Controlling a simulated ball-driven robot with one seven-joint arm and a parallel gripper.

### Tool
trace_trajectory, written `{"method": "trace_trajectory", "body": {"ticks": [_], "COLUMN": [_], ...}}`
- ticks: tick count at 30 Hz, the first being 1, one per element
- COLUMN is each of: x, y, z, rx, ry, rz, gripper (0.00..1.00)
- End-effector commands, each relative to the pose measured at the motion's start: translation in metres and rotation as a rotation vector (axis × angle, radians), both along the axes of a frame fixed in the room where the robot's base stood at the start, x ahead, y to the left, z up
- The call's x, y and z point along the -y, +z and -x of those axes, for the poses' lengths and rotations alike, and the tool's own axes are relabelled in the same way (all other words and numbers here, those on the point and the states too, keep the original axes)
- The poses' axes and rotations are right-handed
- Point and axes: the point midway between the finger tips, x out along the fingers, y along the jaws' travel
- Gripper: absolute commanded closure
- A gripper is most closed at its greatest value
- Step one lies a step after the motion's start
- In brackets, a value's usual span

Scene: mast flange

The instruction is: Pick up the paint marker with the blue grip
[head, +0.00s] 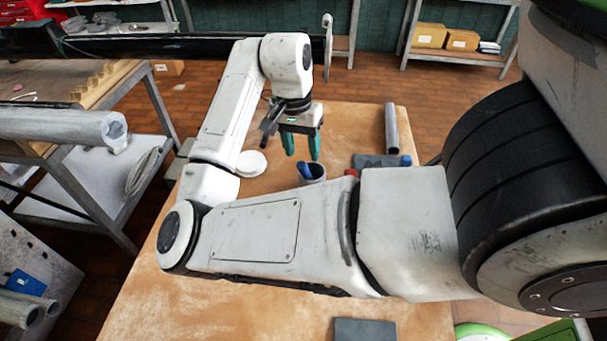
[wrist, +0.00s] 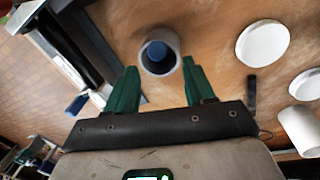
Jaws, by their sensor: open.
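A small pale cup (head: 318,178) stands on the brown work table, with a blue piece (head: 306,170) showing at its mouth. It looks like the blue grip of the paint marker; the rest is hidden inside. In the wrist view the cup (wrist: 148,67) is seen from above, with the blue end (wrist: 157,50) inside its rim. My gripper (head: 302,157) has green fingers, is open and empty, and points down just behind the cup in the head view. In the wrist view the cup lies between and just beyond the fingertips (wrist: 160,65).
White discs (head: 251,163) lie left of the cup. A grey tube (head: 391,128) and a dark plate (head: 375,161) with a blue-ended item (head: 405,160) are to the right. A red piece (head: 351,172) shows behind my arm. The table (head: 230,315) is clear at the front left.

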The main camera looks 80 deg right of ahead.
Motion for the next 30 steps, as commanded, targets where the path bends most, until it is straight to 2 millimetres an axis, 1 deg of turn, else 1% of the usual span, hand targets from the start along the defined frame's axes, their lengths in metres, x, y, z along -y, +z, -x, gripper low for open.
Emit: {"method": "trace_trajectory", "body": {"ticks": [5, 8, 12, 15, 18, 24, 30], "x": [0.000, 0.000, 0.000, 0.000, 0.000, 0.001, 0.001], "y": [-0.010, -0.022, -0.043, -0.053, -0.057, -0.058, -0.058], "z": [0.001, 0.002, 0.004, 0.005, 0.006, 0.006, 0.006], "rx": [-0.001, -0.002, -0.002, -0.001, 0.000, 0.001, 0.000], "ry": [0.000, 0.002, 0.001, 0.001, 0.000, -0.001, 0.000], "rz": [-0.001, -0.003, -0.002, -0.001, -0.001, 0.000, 0.000], "gripper": [0.47, 0.47, 0.47, 0.47, 0.47, 0.47, 0.66]}}
